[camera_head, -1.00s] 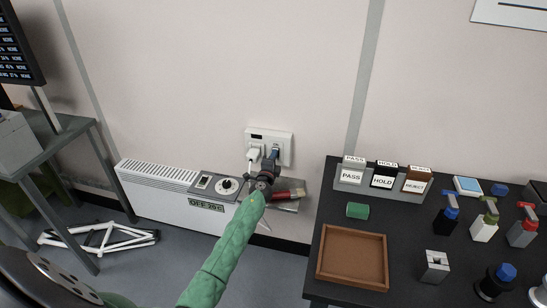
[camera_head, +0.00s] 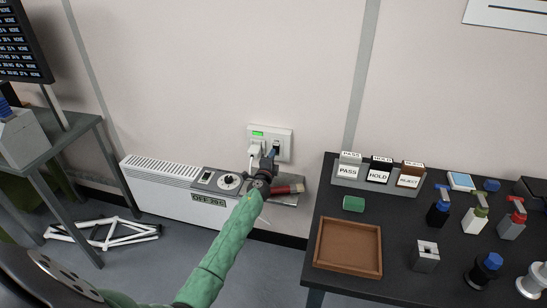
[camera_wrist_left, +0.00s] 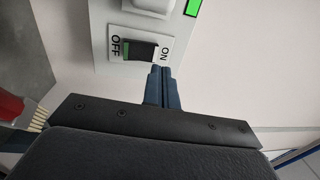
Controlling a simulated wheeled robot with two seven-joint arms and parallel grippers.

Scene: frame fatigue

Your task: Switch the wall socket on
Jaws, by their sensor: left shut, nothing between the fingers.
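The white wall socket (camera_head: 285,148) is on the wall in the middle of the head view, with a green light (camera_head: 258,133) lit on its upper part. A white plug (camera_head: 254,151) sits in its left side. In the left wrist view the dark rocker switch (camera_wrist_left: 139,50) lies between the OFF and ON labels, with a green strip at its OFF end. My left gripper (camera_wrist_left: 161,70) is shut and empty, its fingertips at the ON end of the rocker. Whether they touch it I cannot tell. My right gripper is out of view.
A white heater (camera_head: 160,190) with a control panel stands below and left of the socket. A red-handled brush (camera_head: 290,188) lies just beside my left gripper, and its bristles show in the wrist view. A black table (camera_head: 400,215) with a brown tray (camera_head: 318,250) stands at right.

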